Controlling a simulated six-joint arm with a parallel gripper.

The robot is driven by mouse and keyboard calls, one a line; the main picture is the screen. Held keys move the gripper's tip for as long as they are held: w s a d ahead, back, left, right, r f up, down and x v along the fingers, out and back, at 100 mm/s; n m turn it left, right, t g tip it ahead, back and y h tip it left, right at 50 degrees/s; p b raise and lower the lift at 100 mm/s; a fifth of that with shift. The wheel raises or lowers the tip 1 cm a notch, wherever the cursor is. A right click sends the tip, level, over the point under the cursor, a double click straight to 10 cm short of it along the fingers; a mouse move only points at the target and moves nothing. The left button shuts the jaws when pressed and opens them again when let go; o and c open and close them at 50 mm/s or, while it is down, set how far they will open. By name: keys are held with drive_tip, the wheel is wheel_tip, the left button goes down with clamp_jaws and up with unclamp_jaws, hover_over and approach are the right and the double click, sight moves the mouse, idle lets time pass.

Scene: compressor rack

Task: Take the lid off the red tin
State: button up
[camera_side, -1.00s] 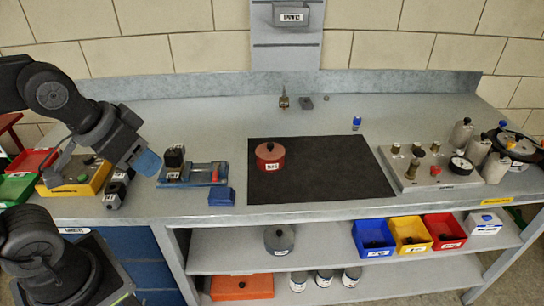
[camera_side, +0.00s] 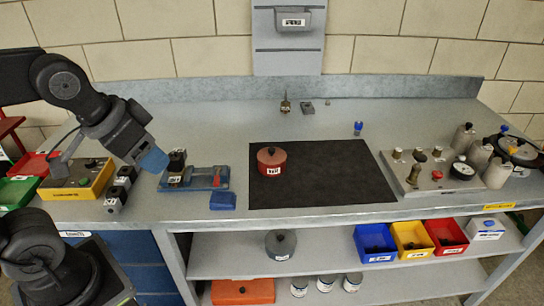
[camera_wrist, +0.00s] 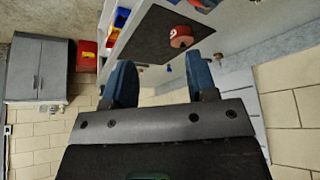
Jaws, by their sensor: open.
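The red tin (camera_side: 271,163) stands upright on the black mat (camera_side: 330,185), near its left edge. Its lid (camera_side: 271,153) is on top, with a dark knob in the middle. A white label is on the tin's front. The tin also shows in the wrist view (camera_wrist: 182,37), beyond my right finger. My gripper (camera_side: 158,164) is at the left, above the bench by the blue vise, well apart from the tin. In the wrist view the blue fingers of my gripper (camera_wrist: 160,80) are spread and empty.
A blue vise (camera_side: 200,178) and a small blue block (camera_side: 222,200) lie between my gripper and the tin. A grey fitting panel (camera_side: 435,185) with a gauge stands right of the mat. Most of the mat is clear. Coloured bins (camera_side: 410,236) are on the shelf below.

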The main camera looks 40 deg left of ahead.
drive_tip(key=w+r+m+g, duration=0.1)
drive_tip(key=w+r+m, duration=0.3)
drive_tip(key=w, duration=0.5)
drive_tip(key=m+g, duration=0.4)
drive_tip(key=m, duration=0.8)
hover_over(272, 149)
wheel_tip(272, 149, down, 9)
wheel_tip(272, 149, down, 14)
drive_tip(key=shift+a, duration=0.1)
clamp_jaws()
